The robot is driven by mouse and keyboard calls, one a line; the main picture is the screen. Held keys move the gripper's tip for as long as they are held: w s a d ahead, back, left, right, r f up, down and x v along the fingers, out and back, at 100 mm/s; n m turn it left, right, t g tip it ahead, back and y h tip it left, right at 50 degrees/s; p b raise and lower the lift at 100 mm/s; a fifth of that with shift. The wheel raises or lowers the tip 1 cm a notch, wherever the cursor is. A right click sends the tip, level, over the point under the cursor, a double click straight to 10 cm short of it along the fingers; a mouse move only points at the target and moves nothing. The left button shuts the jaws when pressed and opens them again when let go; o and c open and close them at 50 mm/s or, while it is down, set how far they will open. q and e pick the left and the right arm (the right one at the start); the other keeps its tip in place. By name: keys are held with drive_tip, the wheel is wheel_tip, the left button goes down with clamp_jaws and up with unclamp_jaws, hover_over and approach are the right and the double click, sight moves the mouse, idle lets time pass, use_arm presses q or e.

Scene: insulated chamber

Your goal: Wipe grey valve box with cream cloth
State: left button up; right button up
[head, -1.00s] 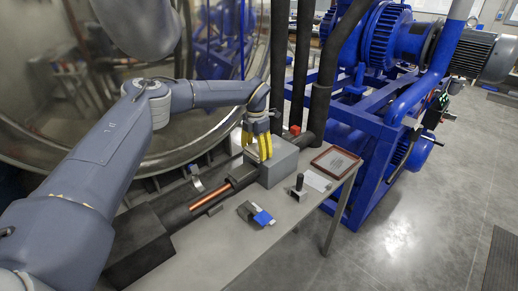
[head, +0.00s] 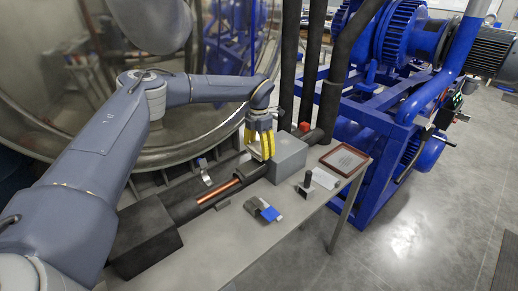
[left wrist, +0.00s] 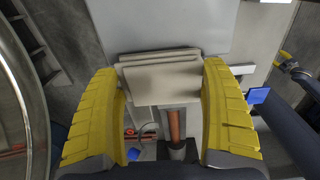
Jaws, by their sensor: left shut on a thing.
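The grey valve box (head: 290,153) sits on the dark pipe line along the bench. Its pale flat face fills the top middle of the left wrist view (left wrist: 165,25). My left gripper (head: 262,150), with yellow fingers, is at the left side of the box in the head view and hides part of it. In the left wrist view the folded cream cloth (left wrist: 160,78) spans the gap between its fingers, and the gripper is shut on it. The cloth lies at the edge of the box face; I cannot tell whether it touches.
On the grey bench (head: 235,240) lie a blue and grey item (head: 263,209), a small dark-handled tool (head: 305,183) and a framed plate (head: 344,160). A copper rod (head: 218,194) runs beside the box. Dark vertical pipes (head: 337,85) stand behind it.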

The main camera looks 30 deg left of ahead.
use_arm(q)
drive_tip(key=shift+r, duration=2.9)
drive_tip(key=shift+r, duration=0.1)
drive_tip(key=shift+r, duration=1.4)
drive_tip(key=shift+f, duration=0.1)
